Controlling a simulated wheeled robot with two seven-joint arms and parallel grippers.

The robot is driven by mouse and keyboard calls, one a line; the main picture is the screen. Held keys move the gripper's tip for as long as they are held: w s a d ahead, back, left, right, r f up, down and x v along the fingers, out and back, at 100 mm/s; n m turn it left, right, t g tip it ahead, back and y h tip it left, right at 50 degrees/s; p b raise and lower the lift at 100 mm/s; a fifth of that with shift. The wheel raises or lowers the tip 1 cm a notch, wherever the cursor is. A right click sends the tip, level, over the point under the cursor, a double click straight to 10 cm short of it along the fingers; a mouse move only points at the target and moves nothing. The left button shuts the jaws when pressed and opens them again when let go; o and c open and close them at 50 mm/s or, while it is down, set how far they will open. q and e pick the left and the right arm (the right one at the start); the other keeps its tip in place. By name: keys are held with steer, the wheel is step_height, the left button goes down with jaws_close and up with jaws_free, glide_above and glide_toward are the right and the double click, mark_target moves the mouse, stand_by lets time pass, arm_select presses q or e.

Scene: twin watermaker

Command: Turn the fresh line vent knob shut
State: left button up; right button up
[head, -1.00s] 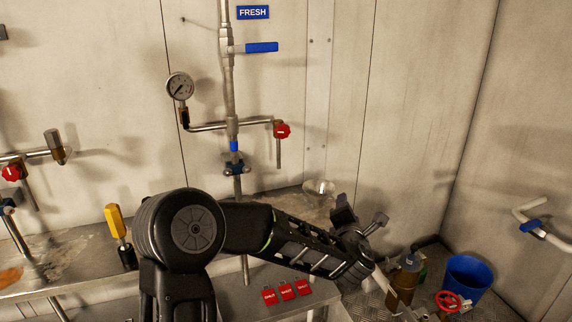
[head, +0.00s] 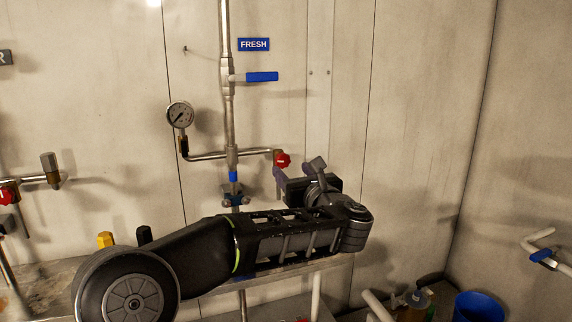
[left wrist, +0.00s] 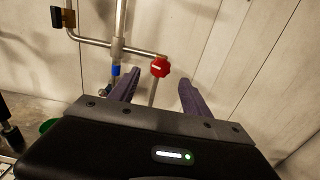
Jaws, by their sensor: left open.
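The red vent knob (head: 283,160) sits at the right end of the short branch pipe on the fresh line, under the blue FRESH sign (head: 253,44). It also shows in the left wrist view (left wrist: 160,67), ahead of my fingers and between their lines. My left gripper (left wrist: 160,78) is open and empty, with one finger on each side of the view to the knob. In the head view my left gripper (head: 281,176) is just below and right of the knob, its fingers toward the wall. I cannot tell the remaining distance. My right gripper is not in view.
A pressure gauge (head: 180,114) stands on the branch's left end. A blue bucket (head: 478,306) stands at lower right. The wall right of the knob is clear.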

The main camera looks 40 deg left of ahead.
mark_target(284, 162)
arm_select(q)
steer(key=x, duration=0.5)
steer(key=shift+a+p, duration=0.15)
steer(key=shift+p, duration=0.2)
jaws_close()
